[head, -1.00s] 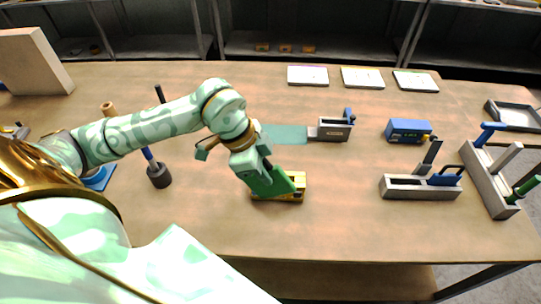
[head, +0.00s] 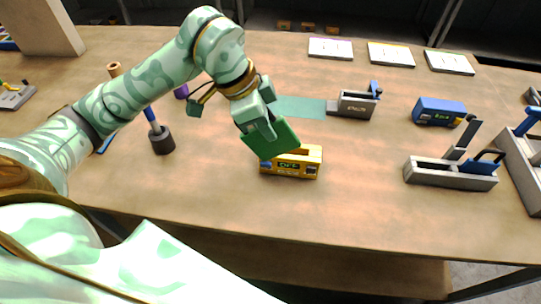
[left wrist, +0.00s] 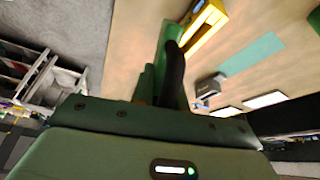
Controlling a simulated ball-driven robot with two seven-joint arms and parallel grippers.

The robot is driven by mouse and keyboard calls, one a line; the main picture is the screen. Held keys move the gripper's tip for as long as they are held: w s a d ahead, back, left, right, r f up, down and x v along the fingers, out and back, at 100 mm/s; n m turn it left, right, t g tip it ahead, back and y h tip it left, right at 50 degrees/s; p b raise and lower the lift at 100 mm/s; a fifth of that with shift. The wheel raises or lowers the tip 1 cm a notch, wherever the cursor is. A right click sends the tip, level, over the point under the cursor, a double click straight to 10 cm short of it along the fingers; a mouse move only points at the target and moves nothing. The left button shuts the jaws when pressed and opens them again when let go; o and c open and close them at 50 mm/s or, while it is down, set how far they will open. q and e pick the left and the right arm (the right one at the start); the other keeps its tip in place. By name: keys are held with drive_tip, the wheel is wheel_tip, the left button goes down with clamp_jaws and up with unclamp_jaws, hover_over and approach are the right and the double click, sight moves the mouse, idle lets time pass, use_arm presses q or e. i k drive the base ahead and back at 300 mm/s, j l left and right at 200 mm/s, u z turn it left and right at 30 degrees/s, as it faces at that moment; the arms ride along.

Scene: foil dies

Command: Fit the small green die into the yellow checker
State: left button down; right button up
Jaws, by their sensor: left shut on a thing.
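The yellow checker (head: 311,160) stands on the table near the middle, with a dark display on its front that seems to read OFF. Its yellow body also shows at the top of the left wrist view (left wrist: 207,28). My left gripper (head: 260,124) is shut on the green die (head: 272,139), a flat dark green piece held tilted. In the head view the die overlaps the checker's upper left edge; I cannot tell whether they touch. In the left wrist view the die (left wrist: 160,55) is partly hidden behind a dark finger. My right gripper is not in view.
A teal mat (head: 301,107) and a grey device (head: 355,104) lie behind the checker. A blue box (head: 439,111) and a grey holder (head: 449,174) stand to the right. A dark-based tool (head: 161,140) stands to the left. The table in front of the checker is clear.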

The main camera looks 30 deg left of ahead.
sight(290, 158)
drive_tip(key=i+l+u, duration=0.15)
drive_tip(key=l+u, duration=0.25)
drive_tip(key=l, duration=0.15)
drive_tip(key=i+l+u, duration=0.1)
drive_tip(key=l+u, duration=0.3)
drive_tip(key=l, duration=1.3)
